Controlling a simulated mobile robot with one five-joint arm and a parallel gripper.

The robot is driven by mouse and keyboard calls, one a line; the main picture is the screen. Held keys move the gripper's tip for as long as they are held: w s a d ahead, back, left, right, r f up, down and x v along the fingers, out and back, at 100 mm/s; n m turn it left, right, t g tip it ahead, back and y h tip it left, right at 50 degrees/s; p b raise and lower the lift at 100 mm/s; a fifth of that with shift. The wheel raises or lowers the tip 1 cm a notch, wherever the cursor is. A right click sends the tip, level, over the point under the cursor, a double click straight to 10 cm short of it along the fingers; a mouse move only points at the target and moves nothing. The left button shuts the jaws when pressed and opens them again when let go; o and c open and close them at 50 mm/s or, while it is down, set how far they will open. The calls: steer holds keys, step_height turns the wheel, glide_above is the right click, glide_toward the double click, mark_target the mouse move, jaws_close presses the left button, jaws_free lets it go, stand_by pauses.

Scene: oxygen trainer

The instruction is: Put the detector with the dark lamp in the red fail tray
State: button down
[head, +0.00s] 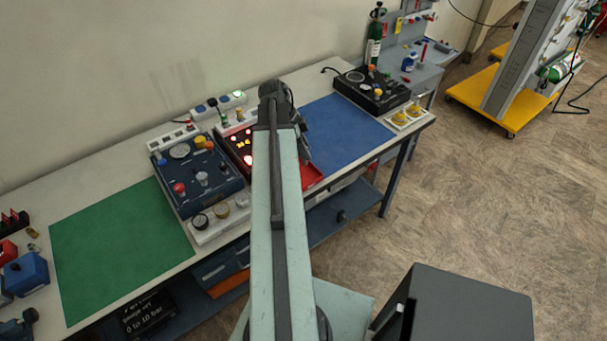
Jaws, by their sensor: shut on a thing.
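My gripper (304,142) is at the far end of my raised arm, over the worktable, near the edge of the red tray (313,178). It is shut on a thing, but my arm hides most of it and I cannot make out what. The red tray is partly hidden behind my arm, beside the blue mat. I cannot pick out a detector with a dark lamp. A green lamp (238,94) is lit on the white strip at the wall.
A navy panel with knobs (200,172) stands left of my arm. A black unit with a dial (371,90) stands at the back right. The blue mat (347,128) and green mat (118,245) look bare. A dark grey box (468,305) is at front right.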

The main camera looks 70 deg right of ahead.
steer(key=shift+s+d, duration=0.3)
step_height(320, 180, down, 6)
steer(key=b, duration=0.6)
steer(key=shift+a+f, duration=0.1)
steer(key=c, duration=1.1)
jaws_free()
steer(key=p+v, duration=0.7)
steer(key=v, duration=0.1)
